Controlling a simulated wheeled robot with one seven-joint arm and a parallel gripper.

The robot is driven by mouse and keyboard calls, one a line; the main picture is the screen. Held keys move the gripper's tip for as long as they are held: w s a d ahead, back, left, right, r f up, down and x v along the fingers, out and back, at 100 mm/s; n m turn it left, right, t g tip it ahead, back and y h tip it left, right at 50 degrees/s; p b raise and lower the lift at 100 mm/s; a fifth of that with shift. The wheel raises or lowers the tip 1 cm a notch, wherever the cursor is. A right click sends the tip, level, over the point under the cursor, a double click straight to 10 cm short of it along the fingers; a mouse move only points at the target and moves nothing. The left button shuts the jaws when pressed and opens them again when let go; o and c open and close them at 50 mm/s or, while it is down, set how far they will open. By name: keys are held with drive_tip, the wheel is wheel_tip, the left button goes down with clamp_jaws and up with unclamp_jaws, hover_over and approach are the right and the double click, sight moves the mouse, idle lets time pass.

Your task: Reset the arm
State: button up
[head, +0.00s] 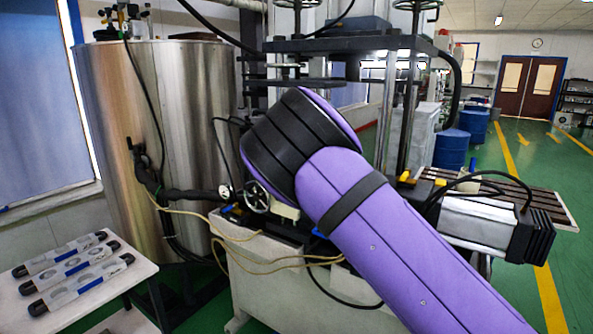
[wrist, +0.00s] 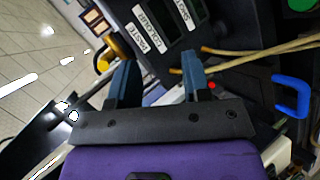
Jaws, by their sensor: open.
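My gripper (wrist: 158,82) shows in the wrist view with its two dark blue fingers apart and nothing between them. It faces a dark panel (wrist: 225,25) with white labels and yellowish hoses. In the head view my purple arm reaches up and left from the lower right and bends in front of the machine (head: 262,262). My gripper is hidden behind the arm there.
A large steel tank (head: 190,110) stands at the left, beside the machine with its handwheel (head: 257,197) and loose hoses. Blue barrels (head: 451,150) stand behind. Green floor is open at the right.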

drive_tip(key=s+d+r+m+g+y, duration=0.25)
drive_tip(key=s+d+r, duration=0.2)
drive_tip(key=s, duration=0.55)
drive_tip(key=s+d+r+m+g+y, duration=0.2)
drive_tip(key=s+d+r+m+y, duration=0.15)
drive_tip(key=s+r, duration=0.4)
drive_tip(key=s+a+r+t+y, duration=0.1)
drive_tip(key=s+r, duration=0.2)
drive_tip(key=s, duration=0.7)
drive_tip(key=s+a+r+n+y, duration=0.1)
drive_tip(key=s+r, duration=0.2)
drive_tip(key=s, duration=0.7)
drive_tip(key=s+a+r+t+y, duration=0.1)
drive_tip(key=s+r, duration=0.2)
drive_tip(key=s, duration=0.7)
drive_tip(key=shift+s+a+t, duration=0.15)
drive_tip(key=shift+s+t, duration=0.1)
drive_tip(key=shift+t, duration=0.1)
